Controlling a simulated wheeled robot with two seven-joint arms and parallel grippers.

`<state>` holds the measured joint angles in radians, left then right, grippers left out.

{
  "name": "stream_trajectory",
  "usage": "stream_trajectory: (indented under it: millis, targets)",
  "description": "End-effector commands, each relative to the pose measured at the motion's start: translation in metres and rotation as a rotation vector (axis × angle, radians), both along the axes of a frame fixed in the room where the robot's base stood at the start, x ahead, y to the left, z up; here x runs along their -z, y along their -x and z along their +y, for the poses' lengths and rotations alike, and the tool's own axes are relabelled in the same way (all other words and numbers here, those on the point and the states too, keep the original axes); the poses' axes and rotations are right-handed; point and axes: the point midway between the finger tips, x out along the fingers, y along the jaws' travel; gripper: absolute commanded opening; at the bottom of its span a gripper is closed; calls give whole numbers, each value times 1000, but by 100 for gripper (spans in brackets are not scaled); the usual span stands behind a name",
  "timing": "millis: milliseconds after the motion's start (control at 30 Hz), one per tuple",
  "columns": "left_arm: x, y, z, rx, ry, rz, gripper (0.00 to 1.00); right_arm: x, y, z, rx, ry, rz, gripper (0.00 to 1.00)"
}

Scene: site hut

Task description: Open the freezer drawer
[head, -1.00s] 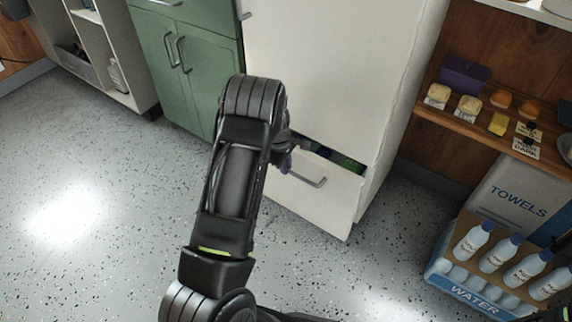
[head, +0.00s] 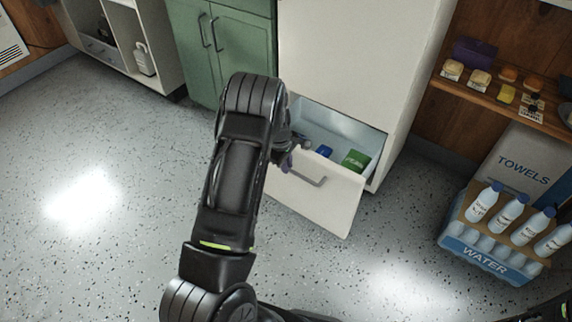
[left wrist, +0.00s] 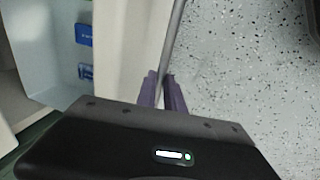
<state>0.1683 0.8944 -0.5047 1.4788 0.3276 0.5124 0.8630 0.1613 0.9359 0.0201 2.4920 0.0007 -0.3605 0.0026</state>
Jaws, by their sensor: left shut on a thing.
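The freezer drawer (head: 317,202) at the bottom of the white fridge-freezer (head: 350,55) stands well out from the cabinet. Its inside shows, with a green packet (head: 355,160) and a blue packet (head: 323,151) in it. The grey bar handle (head: 310,180) crosses its front. My left gripper (head: 288,163) is at the left end of the handle, partly hidden by my arm. In the left wrist view its purple fingers (left wrist: 162,92) are shut on the handle bar (left wrist: 174,45). The drawer's inside and blue packets (left wrist: 84,34) show to the left. My right gripper is not in view.
A blue water crate (head: 485,255) with several bottles stands on the floor at right, by a towels box (head: 530,165). A green cabinet (head: 235,50) is left of the freezer. The speckled floor (head: 120,140) is clear in front and left.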

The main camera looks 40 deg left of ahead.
Motion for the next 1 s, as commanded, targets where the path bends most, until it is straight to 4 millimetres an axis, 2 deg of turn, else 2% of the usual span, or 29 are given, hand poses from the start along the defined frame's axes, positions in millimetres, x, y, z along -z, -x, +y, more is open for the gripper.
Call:
stream_trajectory:
  millis: [200, 233, 500, 767, 867, 1000]
  targets:
    - [-1, 0, 1, 0, -2, -2, 0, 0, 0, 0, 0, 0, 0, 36]
    - [-1, 0, 1, 0, -2, -2, 13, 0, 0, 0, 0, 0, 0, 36]
    - [0, 0, 1, 0, -1, -1, 34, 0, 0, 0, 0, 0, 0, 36]
    - [-1, 0, 0, 0, -1, -1, 34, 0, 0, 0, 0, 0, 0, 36]
    - [-8, 1, 0, 1, -1, -1, 34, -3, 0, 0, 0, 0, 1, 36]
    - [-26, 4, 0, 1, -2, -2, 34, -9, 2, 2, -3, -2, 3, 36]
